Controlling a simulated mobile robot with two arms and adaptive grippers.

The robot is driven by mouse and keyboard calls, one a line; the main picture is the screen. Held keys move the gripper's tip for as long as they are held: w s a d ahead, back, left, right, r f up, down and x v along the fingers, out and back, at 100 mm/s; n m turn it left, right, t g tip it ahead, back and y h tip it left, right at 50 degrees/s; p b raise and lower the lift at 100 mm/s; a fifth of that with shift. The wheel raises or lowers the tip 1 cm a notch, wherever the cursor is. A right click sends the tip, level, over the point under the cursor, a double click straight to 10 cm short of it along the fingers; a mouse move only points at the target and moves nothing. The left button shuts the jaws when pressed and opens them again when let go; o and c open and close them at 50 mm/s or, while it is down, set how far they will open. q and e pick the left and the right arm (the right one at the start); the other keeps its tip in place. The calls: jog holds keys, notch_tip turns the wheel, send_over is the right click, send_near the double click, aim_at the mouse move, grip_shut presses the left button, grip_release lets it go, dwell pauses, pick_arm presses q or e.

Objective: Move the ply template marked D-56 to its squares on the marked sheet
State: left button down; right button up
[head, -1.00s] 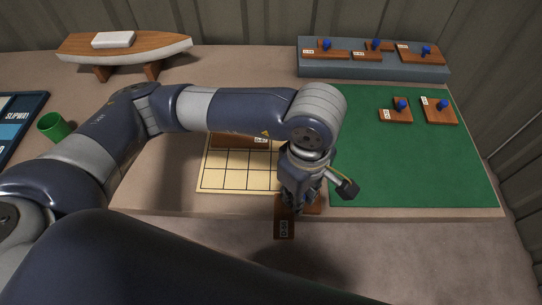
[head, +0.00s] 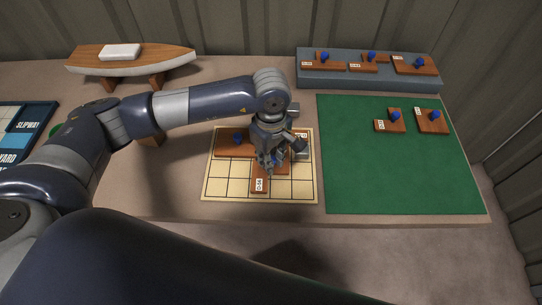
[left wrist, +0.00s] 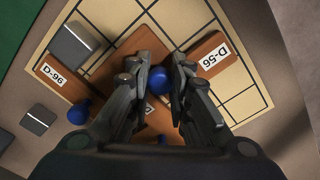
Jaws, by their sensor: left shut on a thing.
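My left gripper (head: 266,166) is shut on the blue knob (left wrist: 158,80) of the brown ply template marked D-56 (head: 259,180). The template's label end also shows in the left wrist view (left wrist: 208,65). The template is over the front middle of the cream gridded sheet (head: 298,190); whether it touches the sheet I cannot tell. My gripper hides part of it. My right gripper is not in view.
Another brown template (head: 228,149) is on the sheet's back left. One marked D-96 (left wrist: 62,84) and grey blocks (left wrist: 73,45) are near the sheet's back edge. A green mat (head: 390,175) with templates lies right; a grey rack (head: 370,82) stands behind.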

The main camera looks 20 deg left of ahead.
pick_arm(q)
jog(key=shift+f, duration=0.3)
jog(key=shift+f, duration=0.15)
jog(key=shift+f+b, duration=0.1)
jog(key=shift+b, duration=0.25)
jog(key=c, duration=1.5)
grip_release()
jog(key=shift+o, duration=0.2)
